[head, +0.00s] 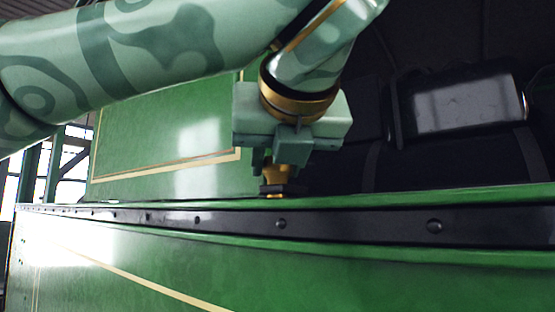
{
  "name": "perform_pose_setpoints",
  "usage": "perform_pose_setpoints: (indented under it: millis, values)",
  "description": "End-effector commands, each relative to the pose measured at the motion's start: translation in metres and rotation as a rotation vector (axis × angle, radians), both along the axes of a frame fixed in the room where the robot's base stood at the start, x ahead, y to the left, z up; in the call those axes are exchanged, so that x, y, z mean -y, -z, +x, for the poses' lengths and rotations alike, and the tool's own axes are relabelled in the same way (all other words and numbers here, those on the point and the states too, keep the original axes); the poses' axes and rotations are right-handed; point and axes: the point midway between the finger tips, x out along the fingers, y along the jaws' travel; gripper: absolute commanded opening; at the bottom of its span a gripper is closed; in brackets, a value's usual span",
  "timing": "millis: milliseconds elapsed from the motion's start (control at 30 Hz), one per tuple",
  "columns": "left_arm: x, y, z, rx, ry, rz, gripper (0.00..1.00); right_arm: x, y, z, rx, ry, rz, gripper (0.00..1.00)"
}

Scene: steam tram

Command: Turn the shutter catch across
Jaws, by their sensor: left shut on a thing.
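My left gripper (268,165) comes down from above, on an arm that enters from the left. Its fingers are shut on a small brass-coloured catch (277,183), which stands on a dark base at the top edge of the green panel. The fingers hide the upper part of the catch, so I cannot tell which way it is turned. My right gripper does not show.
A green side panel (120,262) with a dark riveted strip (350,226) runs across the front. A green lined panel (170,140) stands behind on the left. A dark fitting with a glossy face (468,105) is at the right.

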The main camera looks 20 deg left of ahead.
Motion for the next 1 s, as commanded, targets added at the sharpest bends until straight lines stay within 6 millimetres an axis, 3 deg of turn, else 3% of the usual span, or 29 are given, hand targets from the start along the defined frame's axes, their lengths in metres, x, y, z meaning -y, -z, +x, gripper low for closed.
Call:
perform_pose_setpoints:
  millis: [67, 100, 500, 633, 933, 1000]
  values:
    - [0.0, 0.001, 0.0, -0.004, -0.001, -0.001, 0.11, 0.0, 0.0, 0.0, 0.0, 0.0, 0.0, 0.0]
    - [0.0, 0.001, 0.0, -0.004, -0.001, -0.001, 0.42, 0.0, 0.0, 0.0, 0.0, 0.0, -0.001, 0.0]
    - [0.0, 0.0, 0.0, 0.0, 0.001, 0.0, 0.42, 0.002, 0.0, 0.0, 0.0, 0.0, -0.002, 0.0]
    - [0.004, -0.004, -0.009, 0.002, 0.002, 0.0, 0.42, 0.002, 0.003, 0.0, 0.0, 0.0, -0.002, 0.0]
    - [0.035, -0.032, -0.07, 0.006, 0.001, 0.001, 0.42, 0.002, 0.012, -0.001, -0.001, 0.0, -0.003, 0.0]
    - [0.042, -0.041, -0.085, 0.001, 0.002, 0.001, 0.42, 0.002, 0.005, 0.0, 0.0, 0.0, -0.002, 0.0]
